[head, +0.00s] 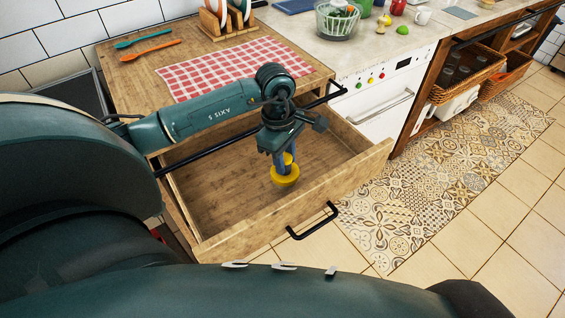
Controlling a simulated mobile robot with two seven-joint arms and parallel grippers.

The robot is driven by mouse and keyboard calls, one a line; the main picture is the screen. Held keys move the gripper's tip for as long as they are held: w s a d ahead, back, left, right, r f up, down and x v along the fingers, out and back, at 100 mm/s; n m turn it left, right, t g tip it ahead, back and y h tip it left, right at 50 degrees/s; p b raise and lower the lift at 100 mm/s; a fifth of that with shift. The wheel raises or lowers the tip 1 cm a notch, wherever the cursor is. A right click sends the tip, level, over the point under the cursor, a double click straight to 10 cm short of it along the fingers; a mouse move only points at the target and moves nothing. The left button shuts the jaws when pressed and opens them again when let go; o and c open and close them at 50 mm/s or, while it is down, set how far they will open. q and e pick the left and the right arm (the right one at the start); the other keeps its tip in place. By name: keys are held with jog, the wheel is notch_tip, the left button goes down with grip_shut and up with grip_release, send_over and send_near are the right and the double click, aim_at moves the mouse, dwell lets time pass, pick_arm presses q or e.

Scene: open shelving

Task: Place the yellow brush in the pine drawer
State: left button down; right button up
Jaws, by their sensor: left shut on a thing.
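The pine drawer (222,200) is pulled open below the wooden counter, and its floor looks bare. My left gripper (283,160) points down over the drawer's inside, toward its right half. It is shut on the yellow brush (286,177), whose round yellow head hangs below the fingers. The brush is within the drawer's outline in the head view; whether it touches the drawer floor I cannot tell. My right gripper is not in view.
A red checked cloth (232,68) and teal and orange utensils (150,46) lie on the counter above. A black handle (313,222) is on the drawer front. A white oven (385,98) stands to the right, with a patterned rug (440,175) on the floor.

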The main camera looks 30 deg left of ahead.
pick_arm(q)
jog(key=shift+f, duration=1.9)
jog(key=shift+f, duration=0.2)
jog(key=c, duration=1.1)
grip_release()
jog(key=r, duration=0.4)
jog(key=a+r, duration=0.1)
jog(key=r, duration=0.7)
jog(key=shift+a+r, duration=0.2)
jog(key=shift+a, duration=0.05)
